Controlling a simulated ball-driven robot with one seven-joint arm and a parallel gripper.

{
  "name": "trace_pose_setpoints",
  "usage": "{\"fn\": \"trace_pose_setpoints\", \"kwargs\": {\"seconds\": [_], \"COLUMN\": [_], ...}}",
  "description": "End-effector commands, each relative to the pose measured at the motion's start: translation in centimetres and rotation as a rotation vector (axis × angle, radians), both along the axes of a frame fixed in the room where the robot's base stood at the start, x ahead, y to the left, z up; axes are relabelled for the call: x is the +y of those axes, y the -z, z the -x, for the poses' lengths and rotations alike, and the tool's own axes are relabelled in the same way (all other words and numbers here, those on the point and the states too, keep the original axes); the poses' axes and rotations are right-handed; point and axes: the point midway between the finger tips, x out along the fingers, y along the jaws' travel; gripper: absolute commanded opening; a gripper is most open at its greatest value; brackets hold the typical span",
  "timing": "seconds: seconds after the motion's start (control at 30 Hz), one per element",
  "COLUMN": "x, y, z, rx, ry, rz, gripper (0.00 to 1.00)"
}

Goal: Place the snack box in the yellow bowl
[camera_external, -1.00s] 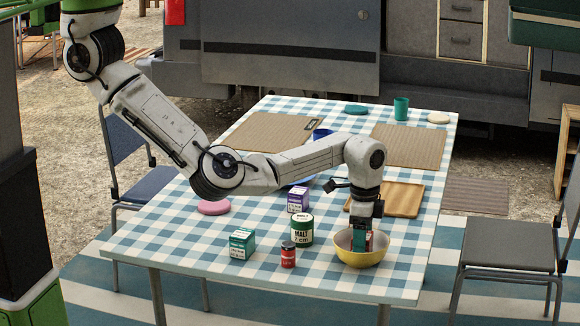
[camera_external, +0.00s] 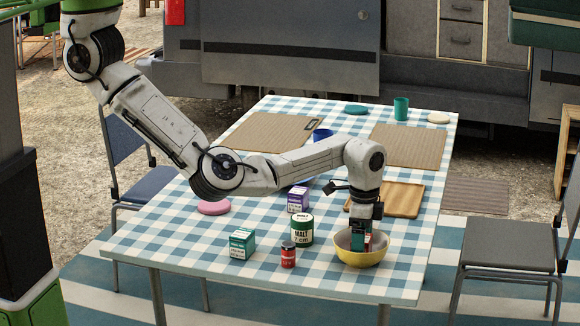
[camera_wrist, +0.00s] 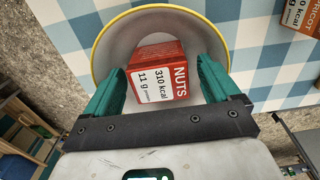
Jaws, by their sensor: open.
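The snack box looks to be the red box marked "NUTS" (camera_wrist: 158,72), which sits inside the bowl in the wrist view. The yellow bowl (camera_external: 372,257) stands near the front right corner of the table, and its yellow rim (camera_wrist: 104,32) shows in the wrist view. My gripper (camera_external: 362,240) points down into the bowl; its teal fingers also show in the wrist view (camera_wrist: 160,88), one on each side of the box. The fingers are open. In the external view the box is mostly hidden by the fingers and the bowl.
A malt tin (camera_external: 302,230), a small red jar (camera_external: 288,256), a teal box (camera_external: 242,244) and a purple box (camera_external: 298,199) stand left of the bowl. A wooden tray (camera_external: 404,201) lies behind it. An orange box (camera_wrist: 302,16) shows at the wrist view's upper right.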

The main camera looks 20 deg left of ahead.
Motion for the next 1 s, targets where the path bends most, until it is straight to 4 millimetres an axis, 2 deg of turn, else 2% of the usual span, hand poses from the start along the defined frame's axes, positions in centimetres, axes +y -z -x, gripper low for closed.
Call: {"fn": "trace_pose_setpoints", "kwargs": {"seconds": [0.17, 0.4, 0.6, 0.8, 1.0], "x": [-0.1, 0.0, -0.1, -0.1, -0.1], "y": [-2.1, -7.1, -10.6, -12.4, -12.6], "z": [-0.1, -0.1, -0.1, 0.0, 0.0], "rx": [-0.003, -0.003, -0.002, -0.001, -0.001], "ry": [0.0, -0.001, 0.0, 0.0, 0.001], "rz": [0.001, 0.002, 0.002, 0.001, 0.001], "gripper": [0.89, 0.89, 0.89, 0.89, 0.89]}}
